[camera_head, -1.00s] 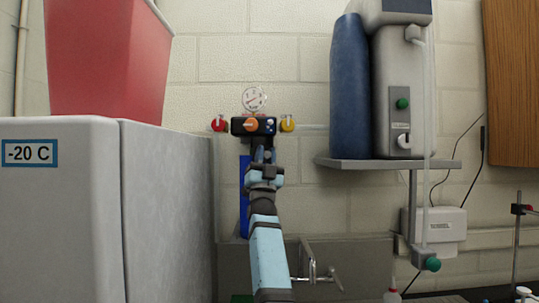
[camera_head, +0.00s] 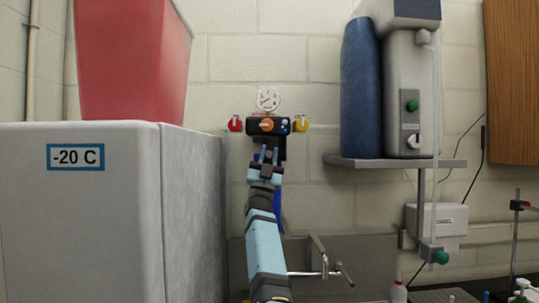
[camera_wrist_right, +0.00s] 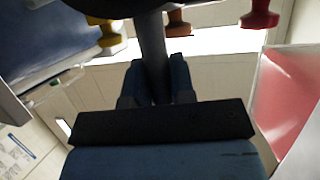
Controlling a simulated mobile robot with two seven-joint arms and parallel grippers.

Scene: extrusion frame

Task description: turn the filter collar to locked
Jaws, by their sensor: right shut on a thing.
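A black filter-regulator unit (camera_head: 254,126) with an orange knob (camera_head: 266,125) is on the wall, under a round gauge (camera_head: 268,99). My right gripper (camera_head: 268,156) is just below the unit. In the right wrist view its two blue fingers (camera_wrist_right: 155,82) are shut on a dark grey upright part (camera_wrist_right: 152,45), which looks like the filter collar or its handle. My gripper and arm hide most of the collar in the head view, so I cannot tell its turn position. My left gripper is not in view.
A red valve handle (camera_head: 235,123) and a yellow one (camera_head: 301,123) flank the unit. A grey freezer (camera_head: 100,220) with a red bin (camera_head: 130,60) stands left. A shelf (camera_head: 395,162) with a blue tank is right. A sink tap (camera_head: 322,262) is below.

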